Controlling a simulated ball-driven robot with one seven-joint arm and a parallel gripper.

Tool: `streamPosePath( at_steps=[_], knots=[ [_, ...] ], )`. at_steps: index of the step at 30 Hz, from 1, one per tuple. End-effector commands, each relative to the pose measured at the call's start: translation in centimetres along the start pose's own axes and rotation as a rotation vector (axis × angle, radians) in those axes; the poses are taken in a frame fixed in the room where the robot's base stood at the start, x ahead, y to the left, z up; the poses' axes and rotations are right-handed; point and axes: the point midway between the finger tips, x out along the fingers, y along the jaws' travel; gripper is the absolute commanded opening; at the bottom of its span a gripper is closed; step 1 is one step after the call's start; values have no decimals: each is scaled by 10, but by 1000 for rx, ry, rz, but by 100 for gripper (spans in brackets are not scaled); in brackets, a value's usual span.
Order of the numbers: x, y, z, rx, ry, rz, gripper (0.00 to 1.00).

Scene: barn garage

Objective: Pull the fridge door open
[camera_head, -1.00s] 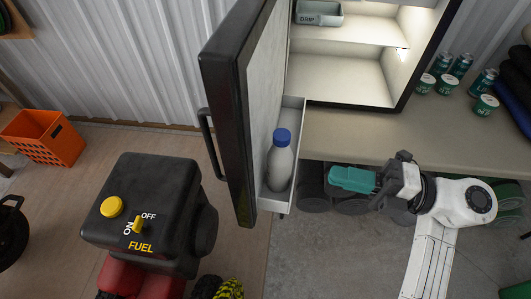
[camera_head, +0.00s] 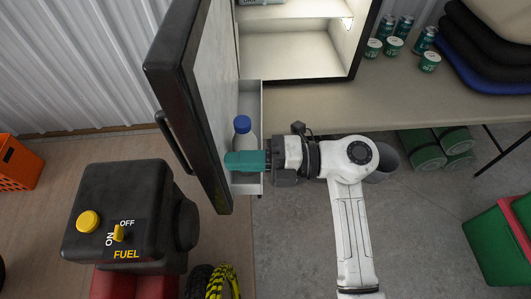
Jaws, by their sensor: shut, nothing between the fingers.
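The fridge door (camera_head: 165,85) is black outside with a pale inner side. It stands wide open, swung out to the left of the lit fridge interior (camera_head: 290,50). Its black handle (camera_head: 173,142) is on the outer face. A door shelf (camera_head: 250,97) on the inner side holds a white bottle (camera_head: 243,147) with a blue cap. My gripper (camera_head: 228,161) has teal fingers, is shut and empty, and is at the inner side of the door, in front of the bottle's lower part. I cannot tell whether it touches the door.
The fridge stands on a beige table (camera_head: 440,100) with several cans (camera_head: 395,38) and dark folded cushions (camera_head: 490,45). A black and red fuel machine (camera_head: 130,215) stands close left of the door. An orange crate (camera_head: 18,165) is farther left.

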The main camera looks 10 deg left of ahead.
Motion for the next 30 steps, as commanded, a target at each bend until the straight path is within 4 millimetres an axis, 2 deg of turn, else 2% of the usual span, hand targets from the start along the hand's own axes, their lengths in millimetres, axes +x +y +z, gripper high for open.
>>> streamPosePath(
  at_steps=[4,16,19,26,30],
  knots=[
    [10,0,0,2,0,0,0],
    [13,0,0,1,-1,0,0],
    [20,0,-1,2,-11,-1,0],
    [61,2,-3,3,-94,-1,0],
    [96,1,-1,0,-130,1,0]
  ],
)
